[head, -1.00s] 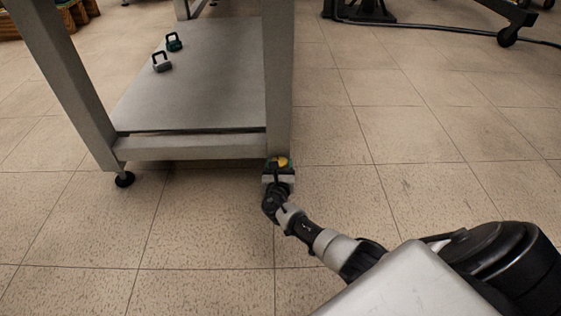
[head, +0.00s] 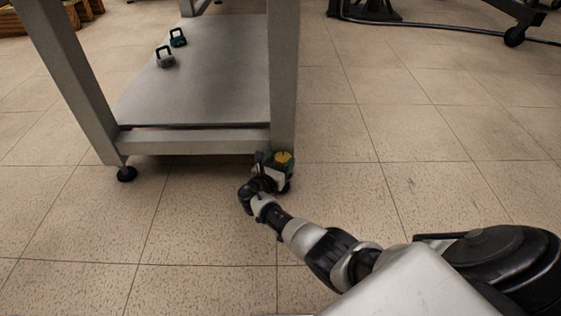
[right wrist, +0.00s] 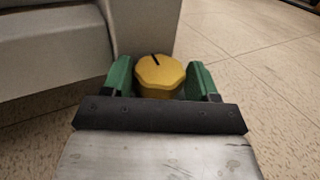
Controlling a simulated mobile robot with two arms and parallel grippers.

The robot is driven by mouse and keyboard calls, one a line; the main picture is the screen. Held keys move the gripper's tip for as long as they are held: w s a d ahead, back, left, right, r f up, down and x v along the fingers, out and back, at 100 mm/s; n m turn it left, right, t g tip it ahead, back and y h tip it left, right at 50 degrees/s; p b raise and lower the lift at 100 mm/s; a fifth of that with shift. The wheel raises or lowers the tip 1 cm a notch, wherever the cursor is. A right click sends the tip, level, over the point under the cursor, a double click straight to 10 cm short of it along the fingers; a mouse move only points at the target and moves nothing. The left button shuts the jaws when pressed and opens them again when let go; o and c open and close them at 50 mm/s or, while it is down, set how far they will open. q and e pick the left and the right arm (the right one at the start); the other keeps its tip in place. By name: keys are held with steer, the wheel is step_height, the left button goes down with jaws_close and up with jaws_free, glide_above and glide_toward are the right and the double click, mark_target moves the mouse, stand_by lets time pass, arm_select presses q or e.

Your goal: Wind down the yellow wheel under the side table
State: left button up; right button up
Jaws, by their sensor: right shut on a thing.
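The yellow wheel (head: 283,157) is at the foot of the side table's (head: 200,143) near right leg. In the right wrist view the wheel (right wrist: 159,75) is a faceted knob with a dark line on its top. My right gripper (head: 277,165) is down at the leg's foot, its green fingers (right wrist: 160,80) on either side of the wheel and shut on it. The lower part of the wheel is hidden behind the gripper. My left gripper is not in view.
Two small kettlebell-like weights (head: 166,61) (head: 178,38) sit on the table's lower shelf. The table's near left leg ends in a black foot (head: 127,174). A black wheeled frame (head: 513,36) and a cable are at the back right.

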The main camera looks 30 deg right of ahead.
steer(key=o, duration=0.9)
steer(key=shift+s+a, duration=0.1)
steer(key=shift+a, duration=0.15)
steer(key=p+v, duration=0.5)
steer(key=v, duration=0.5)
steer(key=shift+s+a, duration=0.1)
